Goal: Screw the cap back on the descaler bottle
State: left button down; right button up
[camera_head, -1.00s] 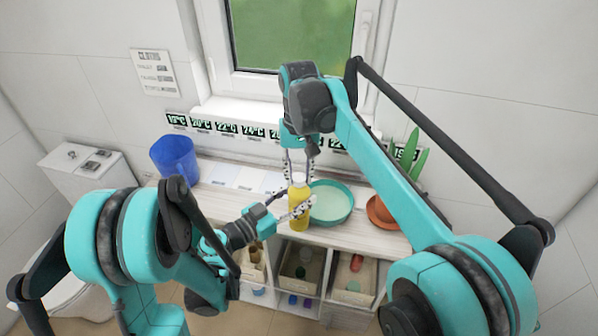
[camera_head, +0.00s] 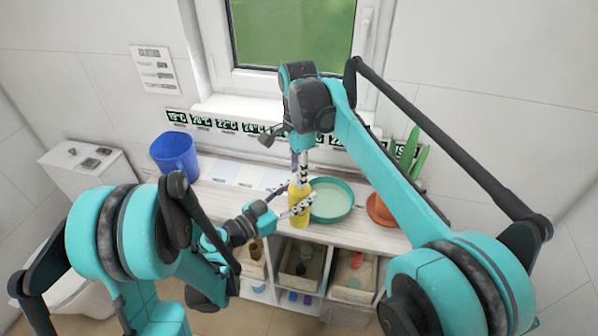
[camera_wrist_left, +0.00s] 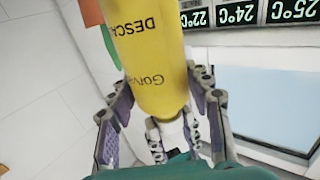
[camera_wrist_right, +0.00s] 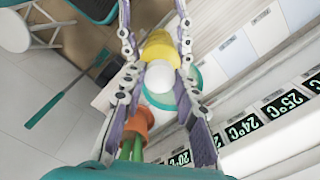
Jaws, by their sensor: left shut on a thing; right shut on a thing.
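The yellow descaler bottle (camera_head: 299,212) stands upright above the front of the cart top. My left gripper (camera_head: 292,207) is shut around its body from the side. In the left wrist view the bottle (camera_wrist_left: 150,55) shows printed lettering between the fingers (camera_wrist_left: 160,115). My right gripper (camera_head: 301,178) points down over the bottle's top, shut on the white cap. In the right wrist view the round white cap (camera_wrist_right: 158,77) sits between the fingers (camera_wrist_right: 158,68), in line with the yellow bottle (camera_wrist_right: 160,48). I cannot tell how far the cap is threaded on.
A teal bowl (camera_head: 347,213) is close right of the bottle. A blue bucket (camera_head: 175,157) stands at the left. Temperature signs (camera_head: 202,121) line the back. Open bins (camera_head: 352,277) are below.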

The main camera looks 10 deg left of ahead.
jog(key=m, duration=1.1)
jog(key=shift+w+m, duration=0.1)
jog(key=shift+m, duration=0.2)
jog(key=m, duration=0.3)
jog(key=o, duration=0.7)
jog(key=shift+o, duration=0.2)
jog(key=shift+r, duration=2.25)
